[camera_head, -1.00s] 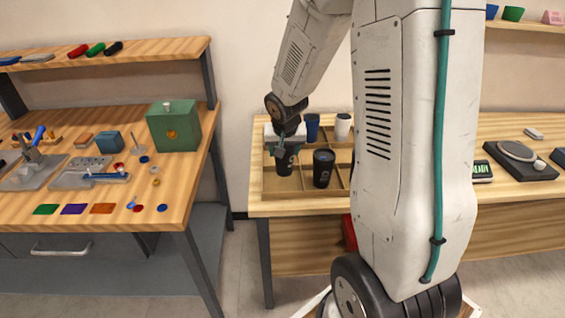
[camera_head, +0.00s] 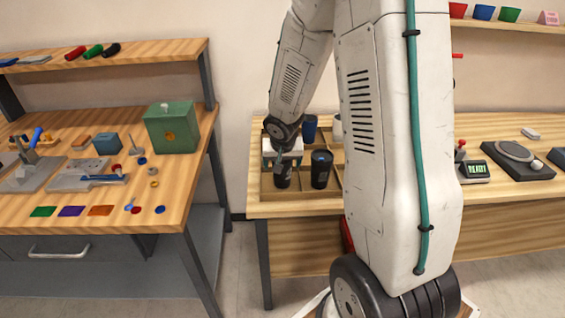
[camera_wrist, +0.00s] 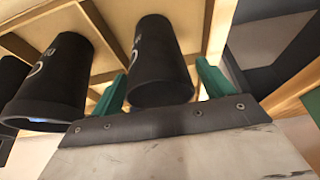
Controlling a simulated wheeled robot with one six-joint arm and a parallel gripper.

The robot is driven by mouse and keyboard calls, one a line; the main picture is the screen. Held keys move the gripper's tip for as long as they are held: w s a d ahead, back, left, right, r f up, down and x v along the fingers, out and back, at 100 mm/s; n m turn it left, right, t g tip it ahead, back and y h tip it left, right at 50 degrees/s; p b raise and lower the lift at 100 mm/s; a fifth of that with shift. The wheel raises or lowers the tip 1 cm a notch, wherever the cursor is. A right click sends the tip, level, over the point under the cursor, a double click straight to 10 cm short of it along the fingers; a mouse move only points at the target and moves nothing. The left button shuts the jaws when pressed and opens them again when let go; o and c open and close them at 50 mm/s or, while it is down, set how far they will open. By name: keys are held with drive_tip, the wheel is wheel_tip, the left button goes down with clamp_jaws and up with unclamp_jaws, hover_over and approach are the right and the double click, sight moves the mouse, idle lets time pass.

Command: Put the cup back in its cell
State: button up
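A dark cup (camera_wrist: 160,65) stands upright between my green fingers, in a front-left cell of the wooden tray (camera_head: 304,193); it also shows in the head view (camera_head: 282,178). My gripper (camera_wrist: 165,82) is around the cup's upper part. A narrow gap shows between the right finger and the cup, so the gripper looks open; contact at the left finger is unclear. A similar dark cup (camera_head: 321,169) stands in the neighbouring cell to the right, on the left in the wrist view (camera_wrist: 52,82). The cell floor under the cup is hidden.
A blue cup (camera_head: 310,128) and a partly hidden white cup (camera_head: 337,128) stand in the tray's back row. A scale-like device (camera_head: 517,158) and a readout box (camera_head: 474,171) are to the right. The left bench (camera_head: 120,205) holds tools and a green box.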

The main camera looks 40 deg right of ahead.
drive_tip(key=shift+r, duration=0.1)
drive_tip(key=shift+r, duration=0.35)
drive_tip(key=s+a+r+n, duration=0.1)
drive_tip(key=s+a+r, duration=0.25)
drive_tip(key=r, duration=0.25)
drive_tip(key=s+a+r+n+g, duration=0.1)
drive_tip(key=s+a+r, duration=0.2)
drive_tip(key=s+r, duration=0.25)
drive_tip(key=s+a+r+n, duration=0.1)
drive_tip(key=s+a+r, duration=0.25)
drive_tip(key=r, duration=0.35)
drive_tip(key=s+a+r+n+y, duration=0.1)
drive_tip(key=s+a+n, duration=0.1)
drive_tip(key=s, duration=0.5)
drive_tip(key=s+a+r+n+g+y, duration=0.1)
drive_tip(key=s+a+r, duration=0.1)
drive_tip(key=s+a, duration=0.3)
drive_tip(key=s, duration=0.3)
drive_tip(key=shift+s+r+n+g+y, duration=0.2)
drive_tip(key=shift+s+n+g+y, duration=0.1)
drive_tip(key=shift+n, duration=0.1)
